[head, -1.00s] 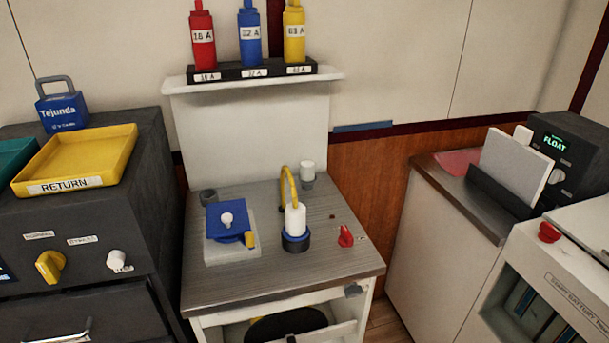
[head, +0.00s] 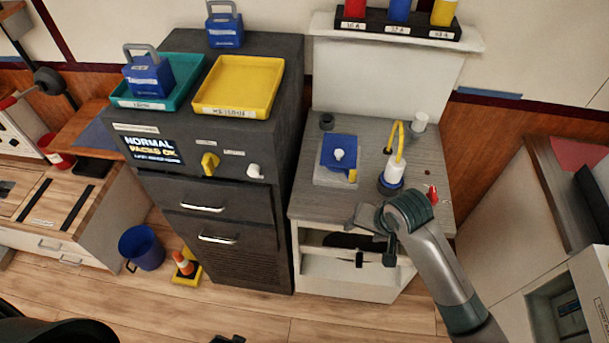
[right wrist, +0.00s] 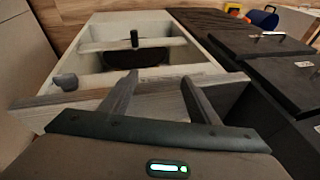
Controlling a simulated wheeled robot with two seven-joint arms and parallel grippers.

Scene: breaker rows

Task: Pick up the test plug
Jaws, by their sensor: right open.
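The test plug appears to be the white plug (head: 393,171) with a yellow cable loop, standing upright in a dark-and-blue round base on the grey bench top (head: 308,201). My right gripper (head: 375,258) is open and empty, in front of the bench and below its top. In the right wrist view its two fingers (right wrist: 160,84) show spread against the bench's front edge, with the open lower compartment beyond. The plug is not seen in the right wrist view. A small dark piece at the bottom edge of the head view may be my left gripper; its jaws do not show.
A blue block with a white knob (head: 339,155), a white cylinder (head: 419,122) and a red knob (head: 432,194) share the bench top. A shelf (head: 330,27) with bottles stands behind. A dark cabinet (head: 285,110) with trays is left; another counter (head: 550,190) is right.

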